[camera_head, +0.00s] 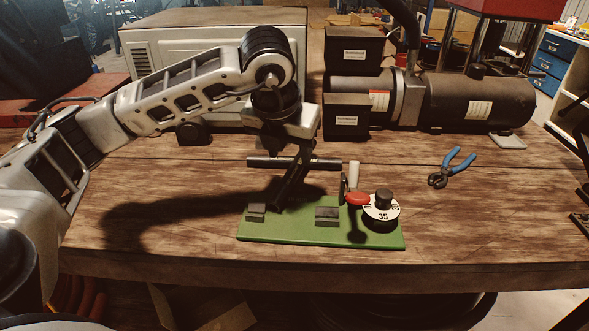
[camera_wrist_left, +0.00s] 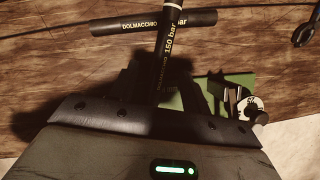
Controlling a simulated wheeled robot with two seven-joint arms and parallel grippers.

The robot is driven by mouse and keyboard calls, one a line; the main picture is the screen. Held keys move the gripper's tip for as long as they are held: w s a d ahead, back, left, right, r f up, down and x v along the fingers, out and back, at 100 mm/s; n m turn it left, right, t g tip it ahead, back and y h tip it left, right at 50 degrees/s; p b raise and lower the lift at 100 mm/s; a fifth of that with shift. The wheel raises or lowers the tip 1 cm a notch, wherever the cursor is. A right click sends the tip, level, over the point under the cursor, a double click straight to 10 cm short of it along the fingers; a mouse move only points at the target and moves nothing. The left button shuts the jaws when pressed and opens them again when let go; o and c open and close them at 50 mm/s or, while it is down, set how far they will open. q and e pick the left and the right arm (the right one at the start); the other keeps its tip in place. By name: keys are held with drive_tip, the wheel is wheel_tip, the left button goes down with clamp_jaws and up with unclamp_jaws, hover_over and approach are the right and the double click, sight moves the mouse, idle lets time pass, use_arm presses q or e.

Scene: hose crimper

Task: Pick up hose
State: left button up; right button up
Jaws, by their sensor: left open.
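One black hose piece with printed lettering (camera_head: 262,161) lies crosswise on the table behind the green crimper base; it also shows in the left wrist view (camera_wrist_left: 125,26). A second black hose piece marked "150 bar" (camera_wrist_left: 168,45) runs upward from the gripper's edge in the wrist view and crosses in front of the first. My left gripper (camera_head: 290,190) is open and points down over the hoses and the crimper base. Its fingers are dark and merge with the second hose, so I cannot tell whether that hose lies between them. My right gripper is not in view.
The green crimper base (camera_head: 285,232) has grey blocks, a red lever (camera_head: 357,199) and a dial reading 35 (camera_head: 383,214). Blue-handled pliers (camera_head: 458,162) lie to the right. A black motor unit (camera_head: 440,100) and a pale box (camera_head: 200,50) stand behind. The table's left front is clear.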

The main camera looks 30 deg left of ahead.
sight(294, 167)
use_arm(q)
drive_tip(key=p+x, duration=0.1)
drive_tip(key=x, duration=0.4)
drive_tip(key=shift+w+f, duration=0.1)
clamp_jaws()
drive_tip(key=shift+d, duration=0.1)
